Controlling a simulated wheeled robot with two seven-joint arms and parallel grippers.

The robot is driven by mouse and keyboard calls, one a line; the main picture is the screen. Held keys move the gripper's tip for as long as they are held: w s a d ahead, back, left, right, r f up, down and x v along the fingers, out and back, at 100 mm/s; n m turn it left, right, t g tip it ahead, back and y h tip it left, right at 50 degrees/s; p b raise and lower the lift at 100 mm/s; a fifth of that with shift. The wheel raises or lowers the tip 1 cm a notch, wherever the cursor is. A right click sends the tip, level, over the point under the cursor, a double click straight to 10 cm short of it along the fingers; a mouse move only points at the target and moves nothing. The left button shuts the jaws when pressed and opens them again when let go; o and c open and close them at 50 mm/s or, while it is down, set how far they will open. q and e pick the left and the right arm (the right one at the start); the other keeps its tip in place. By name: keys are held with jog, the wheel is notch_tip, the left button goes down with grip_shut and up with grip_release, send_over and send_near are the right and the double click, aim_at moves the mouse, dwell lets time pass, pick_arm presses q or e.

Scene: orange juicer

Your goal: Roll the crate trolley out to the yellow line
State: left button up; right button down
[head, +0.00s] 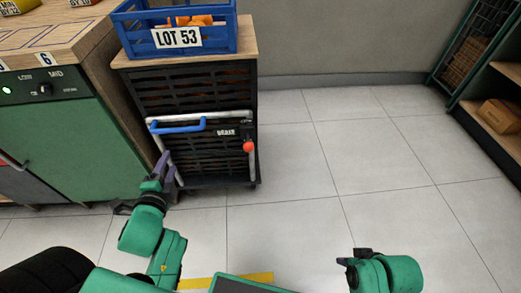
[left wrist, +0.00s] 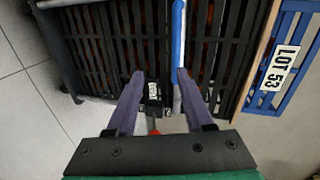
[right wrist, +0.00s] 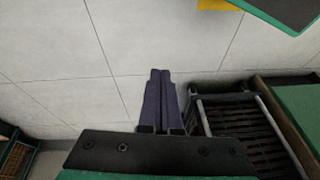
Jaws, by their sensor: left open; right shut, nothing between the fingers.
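The crate trolley (head: 190,87) is a black slatted box with a wooden top, standing beside the green cabinet. Its front carries a grey tube frame with a blue grip (head: 178,127), a BRAKE label and a red knob (head: 248,147). My left gripper (head: 165,160) is open, just below the grip's left end in the head view. In the left wrist view, the blue grip (left wrist: 178,35) runs close by the right fingertip; contact cannot be told. My right gripper (right wrist: 160,73) is shut and empty, away from the trolley. The yellow line (head: 225,281) lies on the floor near me, partly hidden.
A blue crate (head: 187,49) marked LOT 53, with orange items, sits on the trolley. The green cabinet (head: 70,135) stands close on the left. A shelf rack (head: 468,105) with a cardboard box (head: 501,115) is at the right. Tiled floor between is clear.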

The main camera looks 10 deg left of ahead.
aim_at(177, 131)
pick_arm(q)
jog(key=shift+m+t, duration=0.3)
jog(key=x, duration=0.4)
jog(key=r+b+x, duration=0.1)
jog(key=x, duration=0.3)
jog(key=r+b+x, duration=0.1)
jog(key=x, duration=0.4)
jog(key=shift+w+a+r, duration=0.15)
jog(key=shift+w+a, duration=0.05)
jog(key=shift+w, duration=0.15)
jog(key=shift+w+a, duration=0.15)
jog(key=shift+w, duration=0.2)
pick_arm(e)
jog(key=w+a+f+t+y, duration=0.2)
jog(key=w+a+t, duration=0.1)
jog(key=a, duration=0.2)
jog(key=shift+a+f+t, duration=0.3)
jog(key=shift+a+f, duration=0.1)
pick_arm(q)
grip_shut()
